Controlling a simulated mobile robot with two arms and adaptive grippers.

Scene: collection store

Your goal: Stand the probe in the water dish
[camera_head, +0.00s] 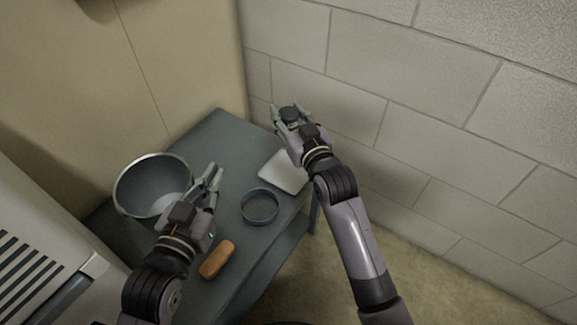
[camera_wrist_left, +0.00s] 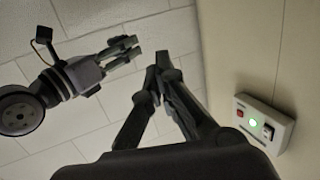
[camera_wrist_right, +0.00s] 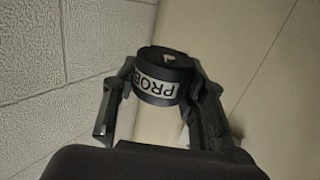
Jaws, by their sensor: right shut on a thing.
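The probe (camera_wrist_right: 158,115) is a pale cylinder with a dark cap bearing a white label that reads "PROB". My right gripper (camera_head: 287,112) is shut around it and holds it up near the block wall, beyond the table's far right edge. In the head view mostly its dark cap (camera_head: 290,115) shows. A small round shallow dark dish (camera_head: 245,214), apparently the water dish, sits on the table between the two grippers. Whether it holds water I cannot tell. My left gripper (camera_head: 213,173) is shut and empty above the table, beside a large metal bowl.
The large bowl (camera_head: 126,200) stands at the table's left. Walls stand close behind the grey table (camera_head: 213,130). A wall box (camera_wrist_left: 263,122) shows a green light.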

